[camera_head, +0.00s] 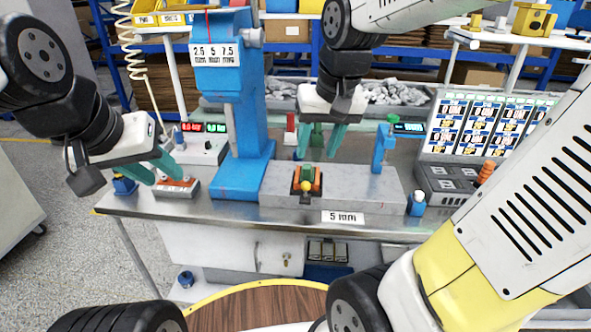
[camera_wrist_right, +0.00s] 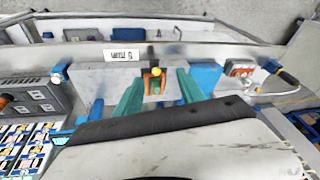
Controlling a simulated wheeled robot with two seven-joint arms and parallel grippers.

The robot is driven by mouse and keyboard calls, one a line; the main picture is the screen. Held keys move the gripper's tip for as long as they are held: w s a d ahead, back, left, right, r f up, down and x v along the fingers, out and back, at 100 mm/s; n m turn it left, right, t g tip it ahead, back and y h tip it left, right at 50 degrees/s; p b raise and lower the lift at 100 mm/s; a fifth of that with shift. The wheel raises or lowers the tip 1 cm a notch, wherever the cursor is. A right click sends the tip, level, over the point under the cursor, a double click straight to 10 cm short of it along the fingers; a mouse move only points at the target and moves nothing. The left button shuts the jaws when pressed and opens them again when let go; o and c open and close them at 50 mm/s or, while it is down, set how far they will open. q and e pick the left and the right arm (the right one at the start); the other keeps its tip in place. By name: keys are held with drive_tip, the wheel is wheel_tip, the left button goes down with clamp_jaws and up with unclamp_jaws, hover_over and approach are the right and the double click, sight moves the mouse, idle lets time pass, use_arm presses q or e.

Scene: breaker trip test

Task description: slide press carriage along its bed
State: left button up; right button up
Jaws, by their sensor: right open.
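The press carriage (camera_head: 315,186) is a small orange block with a green part and a yellow knob. It sits on the grey bed (camera_head: 360,186), right of the blue press column (camera_head: 240,125). My right gripper (camera_head: 320,140) is open above and behind the carriage. In the right wrist view the carriage (camera_wrist_right: 154,86) appears between the teal fingers of my right gripper (camera_wrist_right: 158,92), with gaps on both sides; contact is not visible. My left gripper (camera_head: 156,172) is open and empty near an orange-topped switch box (camera_head: 176,188).
A blue post (camera_head: 383,150) stands at the bed's right end. A dark control box (camera_head: 447,184) and a display panel (camera_head: 483,122) stand further right. A grey box with a red readout (camera_head: 203,146) is left of the press. A "5 mm" label (camera_head: 343,217) marks the front edge.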

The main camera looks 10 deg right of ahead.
sight(305, 182)
drive_tip(key=w+a+f+m+g+h, duration=0.1)
drive_tip(key=w+a+f+g+h, duration=0.2)
drive_tip(key=w+f, duration=0.7)
drive_tip(key=shift+g, duration=0.3)
drive_tip(key=d+f, duration=0.1)
drive_tip(key=f, duration=0.1)
drive_tip(key=d+f, duration=0.1)
drive_tip(key=f, duration=0.3)
drive_tip(key=shift+w+d+f, duration=0.25)
drive_tip(key=shift+d+f, duration=0.05)
drive_tip(key=shift+d, duration=0.1)
drive_tip(key=shift+c, duration=0.3)
clamp_jaws()
drive_tip(key=shift+r, duration=0.1)
